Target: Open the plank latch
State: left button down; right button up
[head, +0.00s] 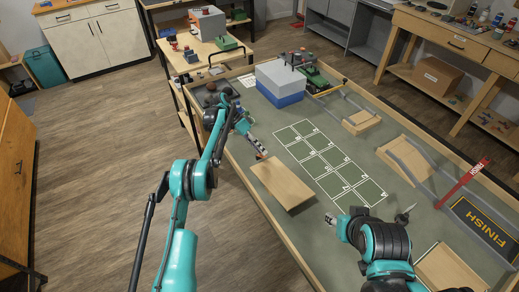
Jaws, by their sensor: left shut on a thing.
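A light wooden plank (283,184) lies on the green table top, left of the white-lined grid. My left gripper (257,150) is at the plank's upper left end, shut on a small brownish piece there, which looks like the plank latch (262,156). The fingers cover part of it, and I cannot tell if the latch is turned or released. My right gripper (368,214) is over the table below the grid, apart from the plank. Its fingertips are spread apart with nothing seen between them.
A grey and blue box (280,83) and a green vehicle (316,78) stand at the table's far end. Grey rails (408,160), a wooden block (361,122), a red post (466,180) and a FINISH plate (485,228) line the right side. A wooden rim (253,200) edges the table.

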pick_arm(q)
jog(key=c, duration=1.2)
grip_release()
